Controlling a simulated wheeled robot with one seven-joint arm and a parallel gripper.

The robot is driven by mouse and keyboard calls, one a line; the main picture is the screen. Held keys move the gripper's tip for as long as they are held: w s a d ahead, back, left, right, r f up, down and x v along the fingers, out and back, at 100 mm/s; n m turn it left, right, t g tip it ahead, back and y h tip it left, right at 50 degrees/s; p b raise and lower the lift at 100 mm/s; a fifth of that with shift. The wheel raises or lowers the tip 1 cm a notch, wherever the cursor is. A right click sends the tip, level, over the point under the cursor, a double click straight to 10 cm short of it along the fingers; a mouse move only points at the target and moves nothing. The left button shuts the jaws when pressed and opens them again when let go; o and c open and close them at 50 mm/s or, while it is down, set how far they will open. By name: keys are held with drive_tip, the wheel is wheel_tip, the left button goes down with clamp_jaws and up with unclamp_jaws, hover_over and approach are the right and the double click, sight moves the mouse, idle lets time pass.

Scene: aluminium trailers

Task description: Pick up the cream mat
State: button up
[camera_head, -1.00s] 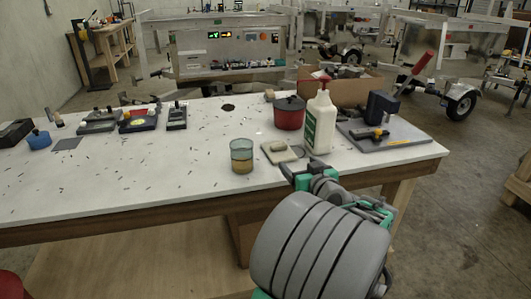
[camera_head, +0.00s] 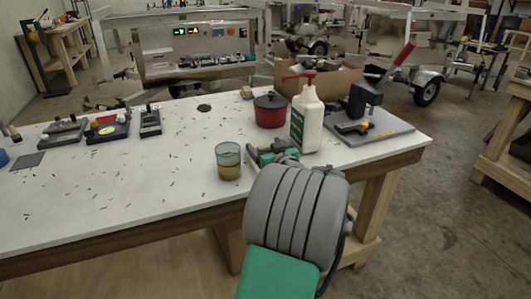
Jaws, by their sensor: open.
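The cream mat is hidden now behind my gripper and arm in the head view. A second ago it showed as a small pale square on the white table top, between the glass (camera_head: 228,162) and the white pump bottle (camera_head: 307,122). My gripper (camera_head: 262,154) is at that spot, just right of the glass and left of the bottle's base. Its jaws are open; the fingertips are small and partly covered by my grey wrist, so I cannot tell whether they touch the mat.
A red pot (camera_head: 270,111) stands behind my gripper. A grey board (camera_head: 385,128) with a dark tool lies at the right, before a cardboard box (camera_head: 345,80). Dark trays (camera_head: 108,128) sit at the left. The table's (camera_head: 110,195) middle left holds only small scattered bits.

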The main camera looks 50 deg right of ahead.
drive_tip(key=shift+s, duration=0.1)
drive_tip(key=c, duration=1.4)
drive_tip(key=shift+c, duration=0.2)
